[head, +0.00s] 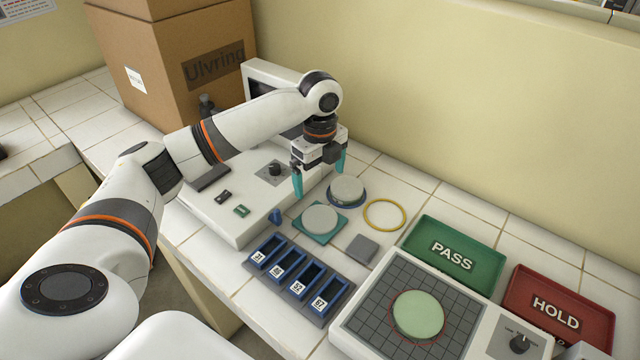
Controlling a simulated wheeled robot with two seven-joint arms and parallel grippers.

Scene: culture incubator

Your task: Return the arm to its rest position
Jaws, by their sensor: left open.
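My left arm reaches in from the left across the bench. Its left gripper (320,185) has teal fingers, points down and is open with nothing between the fingers. It hangs over the right end of the white instrument, just left of a round grey-white dish (347,189) on a dark blue base. A second grey-white dish (320,220) sits on a teal square base just below the gripper in the picture. My right gripper is not in view.
A white instrument (215,215) lies under my arm, with a large cardboard box (170,60) behind. A yellow ring (384,215), a blue slotted rack (300,280), a gridded plate with a green disc (418,314), a green PASS tray (480,262) and a red HOLD tray (585,325) lie right.

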